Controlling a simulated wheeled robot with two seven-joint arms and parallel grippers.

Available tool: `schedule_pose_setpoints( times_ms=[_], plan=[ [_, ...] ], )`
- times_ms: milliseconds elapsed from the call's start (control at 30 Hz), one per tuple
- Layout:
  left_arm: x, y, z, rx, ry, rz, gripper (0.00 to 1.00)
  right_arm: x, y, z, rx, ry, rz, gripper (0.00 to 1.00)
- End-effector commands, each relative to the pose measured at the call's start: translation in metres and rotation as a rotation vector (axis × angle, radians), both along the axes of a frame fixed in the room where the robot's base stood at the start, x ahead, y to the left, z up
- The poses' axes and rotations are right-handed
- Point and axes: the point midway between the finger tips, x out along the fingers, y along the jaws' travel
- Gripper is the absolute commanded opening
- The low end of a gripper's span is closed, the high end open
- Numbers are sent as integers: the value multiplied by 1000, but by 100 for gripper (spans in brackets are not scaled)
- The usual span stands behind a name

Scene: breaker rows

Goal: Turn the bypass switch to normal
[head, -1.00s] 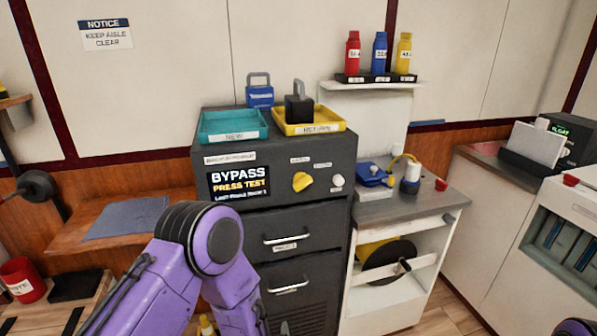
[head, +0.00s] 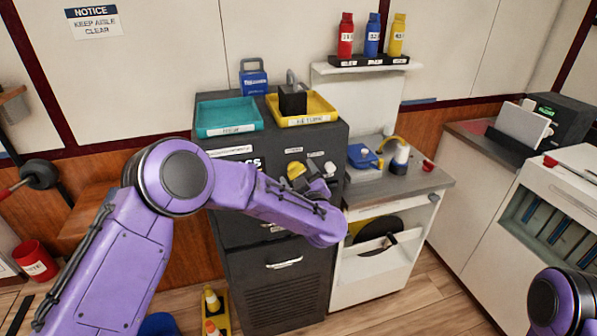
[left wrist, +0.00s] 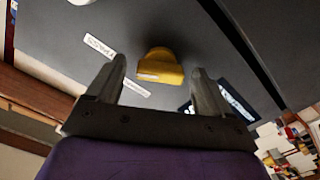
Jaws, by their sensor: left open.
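The bypass switch is a yellow knob (head: 296,170) on the front of the dark grey cabinet (head: 235,205). In the left wrist view the knob (left wrist: 162,66) shows between and just beyond the fingertips, with white label strips beside it. My left gripper (left wrist: 159,72) is open and empty, one finger on each side of the knob in that picture; I cannot tell whether they touch it. In the head view the left gripper (head: 312,185) is close in front of the knob and partly covers it. My right gripper is out of view.
A white button (head: 330,168) sits right of the knob. A teal tray (head: 228,116) and a yellow tray (head: 322,108) with a dark padlock (head: 292,100) stand on the cabinet. A blue padlock (head: 253,82) is behind. My left forearm covers much of the display panel.

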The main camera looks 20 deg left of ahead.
Motion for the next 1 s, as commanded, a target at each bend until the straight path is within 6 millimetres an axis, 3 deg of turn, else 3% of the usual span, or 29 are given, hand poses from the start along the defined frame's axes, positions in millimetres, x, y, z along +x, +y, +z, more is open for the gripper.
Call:
schedule_pose_setpoints(
  times_ms=[267, 467, 767, 1000],
  plan=[
    [3, 3, -1, 0, 0, 0, 81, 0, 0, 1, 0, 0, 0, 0],
    [3, 3, -1, 0, 0, 0, 25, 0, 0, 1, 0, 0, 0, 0],
    [3, 2, -2, -21, -14, 0, 25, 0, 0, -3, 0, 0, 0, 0],
    [3, 3, -5, -120, -80, 0, 25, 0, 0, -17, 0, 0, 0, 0]
  ],
)
